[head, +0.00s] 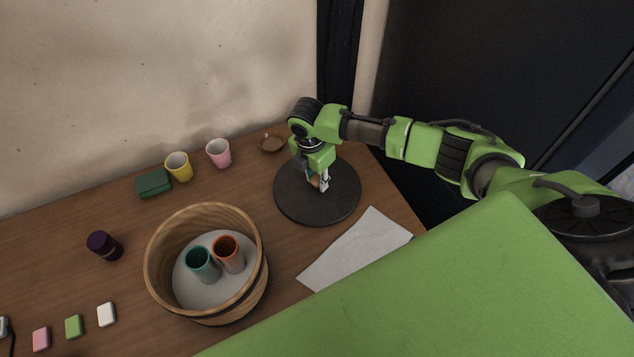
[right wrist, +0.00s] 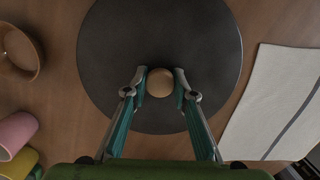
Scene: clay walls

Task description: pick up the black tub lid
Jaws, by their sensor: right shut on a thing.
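The black tub lid (head: 290,198) is a dark round disc on the wooden table, right of the wooden tub. It has a round light-wood knob at its middle, which shows in the right wrist view (right wrist: 160,83). My right gripper (head: 320,186) comes down from above over the lid. Its two fingers stand one on each side of the knob and are shut on it. The lid appears to lie flat; I cannot tell any gap beneath it. My left gripper is not in view.
The wooden tub (head: 258,281) holds a teal cup (head: 203,266) and an orange cup (head: 228,254). A pale cloth (head: 352,252) lies in front of the lid. A small brown bowl (head: 271,144), pink cup (head: 219,154) and yellow cup (head: 179,167) stand along the back.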

